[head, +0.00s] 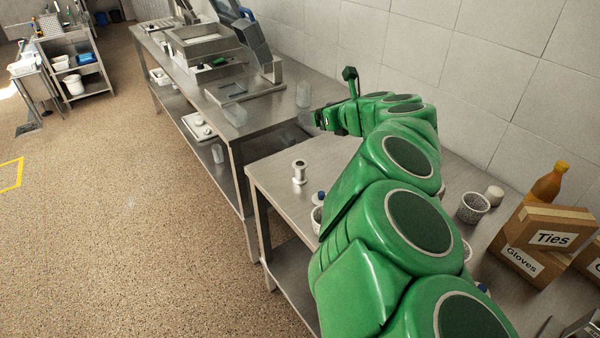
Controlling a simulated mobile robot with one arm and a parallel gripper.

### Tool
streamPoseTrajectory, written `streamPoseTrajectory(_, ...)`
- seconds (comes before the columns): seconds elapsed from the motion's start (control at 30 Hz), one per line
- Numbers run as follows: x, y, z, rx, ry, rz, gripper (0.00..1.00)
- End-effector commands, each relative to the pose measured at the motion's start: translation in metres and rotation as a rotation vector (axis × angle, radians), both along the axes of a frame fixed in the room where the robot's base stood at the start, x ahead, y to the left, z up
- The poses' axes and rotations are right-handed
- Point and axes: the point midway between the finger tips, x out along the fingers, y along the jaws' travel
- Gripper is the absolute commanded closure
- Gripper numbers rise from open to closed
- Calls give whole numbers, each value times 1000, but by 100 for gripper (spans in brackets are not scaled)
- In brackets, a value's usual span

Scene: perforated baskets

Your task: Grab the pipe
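A short metal pipe piece (299,172) with flanged ends, probably the pipe, stands upright near the left edge of the nearer steel table (290,150). My gripper (322,119) is at the far end of my green arm, above the back of this table. It is beyond the pipe piece and to its right, clearly apart from it. The fingers are small and mostly hidden by the arm, so their opening and anything between them cannot be made out.
A perforated basket (473,207) and boxes labelled Ties (552,238) and Gloves (522,262) stand at right, with an orange bottle (550,182) behind. A farther steel bench (262,112) holds machines. Open floor lies left.

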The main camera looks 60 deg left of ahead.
Motion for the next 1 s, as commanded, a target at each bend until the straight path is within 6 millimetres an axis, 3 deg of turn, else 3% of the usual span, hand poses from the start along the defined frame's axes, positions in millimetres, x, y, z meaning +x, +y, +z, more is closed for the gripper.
streamPoseTrajectory(0.37,-4,2,-60,7,-1,11,18)
streamPoseTrajectory(0.8,-4,2,-168,5,1,10,18)
streamPoseTrajectory(1.0,-2,1,-190,7,-2,9,18)
